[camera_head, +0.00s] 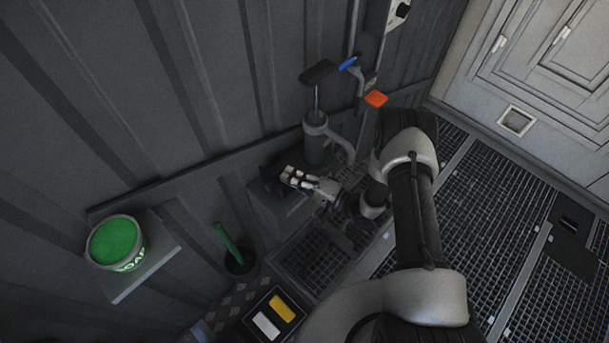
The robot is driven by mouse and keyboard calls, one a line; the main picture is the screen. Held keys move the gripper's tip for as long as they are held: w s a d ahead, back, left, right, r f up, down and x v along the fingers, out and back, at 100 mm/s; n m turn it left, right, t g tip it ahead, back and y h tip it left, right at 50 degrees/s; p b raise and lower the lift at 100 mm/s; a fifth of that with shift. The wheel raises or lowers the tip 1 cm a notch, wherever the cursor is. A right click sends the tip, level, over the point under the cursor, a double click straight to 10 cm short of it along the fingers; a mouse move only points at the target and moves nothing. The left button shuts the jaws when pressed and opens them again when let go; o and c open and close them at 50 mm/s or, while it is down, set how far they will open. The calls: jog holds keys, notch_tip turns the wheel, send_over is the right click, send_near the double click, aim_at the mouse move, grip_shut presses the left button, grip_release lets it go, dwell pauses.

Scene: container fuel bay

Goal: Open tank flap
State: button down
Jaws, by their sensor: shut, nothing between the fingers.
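A grey box-shaped housing (270,212), which looks like the tank, stands against the corrugated wall. A dark plate (269,180) shows at its upper left side and may be the tank flap. I cannot tell whether it is open or closed. My gripper (287,176) is shut and empty, pointing left, with its pale fingertips just right of the dark plate. I cannot tell whether the fingertips touch it. My gripper and arm hide part of the housing's top and right side.
A grey hand pump (316,140) stands close behind my gripper, with blue (349,63) and orange (376,98) handles nearby. A green soap bucket (115,243) sits on a wall shelf (146,272). A green handle (227,239) stands lower left. Grating floor (440,225) is clear at right.

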aim_at(268, 187)
jog(key=shift+s+a, duration=0.45)
jog(key=shift+s, duration=0.05)
jog(key=shift+s+a+r+n+p, duration=0.4)
jog(key=shift+n+p, duration=0.1)
jog(key=shift+n, duration=0.2)
jog(key=shift+s+a, duration=0.2)
jog(key=shift+s, duration=0.1)
jog(key=shift+w+d, duration=0.1)
jog(key=shift+w, duration=0.05)
